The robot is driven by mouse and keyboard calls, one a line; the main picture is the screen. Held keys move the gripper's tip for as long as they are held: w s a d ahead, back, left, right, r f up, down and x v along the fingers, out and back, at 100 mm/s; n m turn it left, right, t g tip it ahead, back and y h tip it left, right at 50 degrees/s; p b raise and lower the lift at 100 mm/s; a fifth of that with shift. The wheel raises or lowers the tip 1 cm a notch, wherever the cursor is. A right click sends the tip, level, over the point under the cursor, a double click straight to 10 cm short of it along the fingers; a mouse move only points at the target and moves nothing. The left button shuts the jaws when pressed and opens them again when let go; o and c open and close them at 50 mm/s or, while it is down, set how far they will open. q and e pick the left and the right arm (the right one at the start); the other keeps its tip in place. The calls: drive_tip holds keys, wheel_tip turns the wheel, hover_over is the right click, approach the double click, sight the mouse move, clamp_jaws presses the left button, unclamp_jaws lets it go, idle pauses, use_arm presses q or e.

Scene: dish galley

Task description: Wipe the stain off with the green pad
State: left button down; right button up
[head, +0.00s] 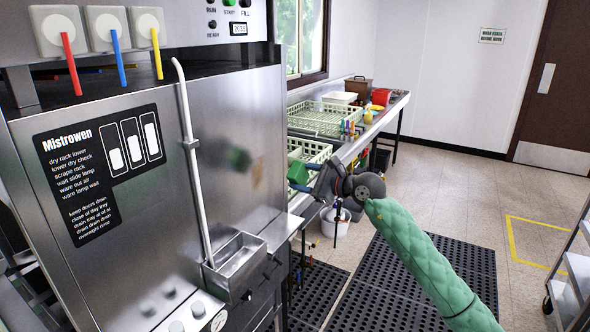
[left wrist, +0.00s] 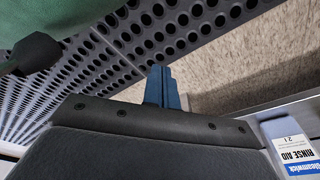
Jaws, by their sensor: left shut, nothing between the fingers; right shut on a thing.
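The green pad (head: 297,172) is in my right gripper (head: 300,187), which is shut on it in front of the steel machine front in the head view. A faint brownish stain (head: 257,171) shows on the steel panel, left of the pad. The pad appears apart from the panel, and a blurred green reflection lies beside the stain. My left gripper (left wrist: 163,86) shows only in the left wrist view. Its blue fingers are shut together with nothing between them, over the dark floor mat.
A white pipe (head: 190,150) and a small steel tray (head: 236,262) stick out from the machine left of the stain. A counter with green racks (head: 325,119) stands behind the right gripper. A white bucket (head: 336,224) stands below it. A rinse aid container (left wrist: 296,155) shows in the left wrist view.

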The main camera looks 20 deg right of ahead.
sight(254, 185)
drive_tip(key=s+a+f+m+g+p, duration=0.1)
drive_tip(key=s+a+f+m+p, duration=0.1)
drive_tip(key=a+m+p, duration=0.4)
drive_tip(key=shift+s+a+m+y+p, duration=0.2)
drive_tip(key=shift+s+m+y+p, duration=0.15)
drive_tip(key=shift+s+p, duration=0.75)
drive_tip(key=shift+w+a, duration=0.1)
drive_tip(key=shift+w, duration=0.2)
drive_tip(key=shift+r+p+x, duration=0.15)
drive_tip(key=shift+p+x, duration=0.15)
drive_tip(key=shift+x, duration=1.05)
drive_tip(key=shift+r+p+x, duration=0.2)
drive_tip(key=shift+p+x, duration=0.1)
drive_tip(key=shift+x, duration=1.1)
drive_tip(key=shift+w, duration=0.1)
drive_tip(key=shift+x, duration=1.05)
drive_tip(key=shift+w, duration=0.1)
